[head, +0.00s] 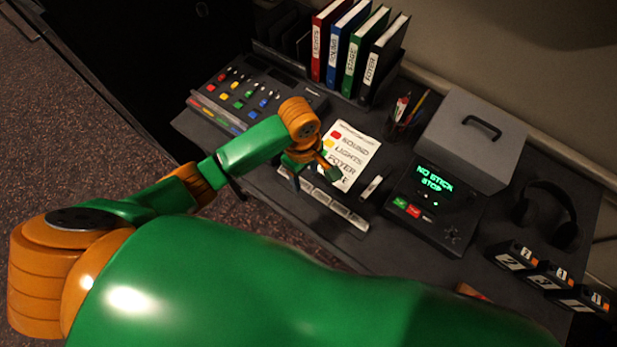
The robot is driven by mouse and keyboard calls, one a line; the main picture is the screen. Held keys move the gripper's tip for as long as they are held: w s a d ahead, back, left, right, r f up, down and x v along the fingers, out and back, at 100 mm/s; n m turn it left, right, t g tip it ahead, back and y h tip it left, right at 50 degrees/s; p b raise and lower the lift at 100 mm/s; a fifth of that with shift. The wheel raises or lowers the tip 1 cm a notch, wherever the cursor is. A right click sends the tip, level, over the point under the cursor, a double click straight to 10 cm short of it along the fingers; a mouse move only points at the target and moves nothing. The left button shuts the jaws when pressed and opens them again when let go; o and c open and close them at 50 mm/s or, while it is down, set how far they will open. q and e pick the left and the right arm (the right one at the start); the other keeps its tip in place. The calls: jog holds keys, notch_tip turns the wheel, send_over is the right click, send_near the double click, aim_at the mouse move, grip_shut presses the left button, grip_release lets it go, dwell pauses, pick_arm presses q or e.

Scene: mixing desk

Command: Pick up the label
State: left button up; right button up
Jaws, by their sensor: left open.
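My left gripper (312,177) is open above the front of the desk, pointing down, with its fingers apart. Below it lies a dark strip (337,207) with several pale blank pieces in a row, which look like labels; its left end is partly hidden by the gripper. A small separate white piece (371,187) lies just right of the strip. I cannot tell which of these is the label. A white sheet (352,152) listing SOUND, LIGHTS and FOYER with coloured marks lies behind the gripper, partly covered by it. My right gripper does not show.
A mixing desk (255,90) with coloured buttons is at left. Binders (345,45) and a pen cup (405,120) stand behind. A box with a screen reading NO STICK STOP (435,190), a grey case (470,135), headphones (545,210) and numbered black blocks (545,277) fill the right.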

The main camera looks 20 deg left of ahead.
aim_at(305, 184)
pick_arm(q)
jog(key=shift+w+a+r+n, duration=0.15)
jog(key=shift+w+a+n, duration=0.05)
jog(key=shift+w+n, duration=0.25)
notch_tip(305, 184, down, 7)
jog(key=shift+a+r+b, duration=0.1)
jog(key=shift+b, duration=0.25)
grip_shut()
